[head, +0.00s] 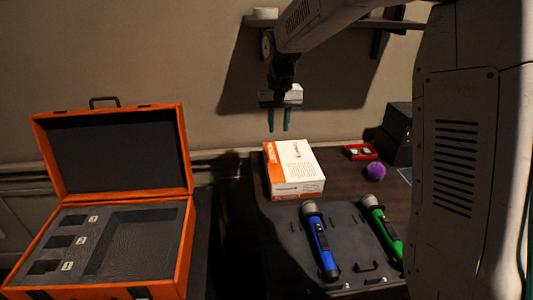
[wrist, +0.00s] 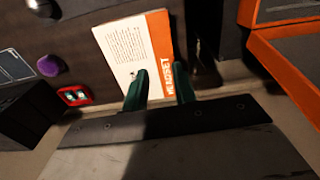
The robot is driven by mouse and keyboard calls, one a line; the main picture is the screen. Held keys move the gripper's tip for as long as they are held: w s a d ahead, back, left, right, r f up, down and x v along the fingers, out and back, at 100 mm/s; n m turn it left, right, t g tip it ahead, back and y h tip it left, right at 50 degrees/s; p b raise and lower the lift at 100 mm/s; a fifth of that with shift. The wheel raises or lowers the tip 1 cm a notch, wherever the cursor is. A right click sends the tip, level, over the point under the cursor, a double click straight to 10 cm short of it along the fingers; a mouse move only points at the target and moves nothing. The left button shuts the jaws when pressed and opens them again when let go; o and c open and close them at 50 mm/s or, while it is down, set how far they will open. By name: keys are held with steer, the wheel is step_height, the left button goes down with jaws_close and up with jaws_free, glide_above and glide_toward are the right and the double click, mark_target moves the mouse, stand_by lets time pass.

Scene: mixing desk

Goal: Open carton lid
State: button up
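The carton (head: 293,171) is a white and orange box on the dark desk, in the middle of the head view. Its lid looks closed. My gripper (head: 279,121) is above and behind the carton, with two green fingers pointing down, apart and with nothing between them. In the wrist view the carton's printed top (wrist: 133,50) lies beyond the fingertips (wrist: 160,80), and the fingers overlap its near edge in the picture. I see no contact.
An open orange case (head: 185,240) with foam slots stands at the left. A blue microphone (head: 320,243) and a green microphone (head: 382,228) lie on a dark mat in front of the carton. A purple ball (head: 375,171), a red tray (head: 361,152) and a black box (head: 396,133) are to the right.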

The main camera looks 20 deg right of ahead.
glide_above(267, 157)
step_height(267, 157, down, 7)
steer(key=shift+r, duration=0.1)
steer(key=shift+f, duration=4.05)
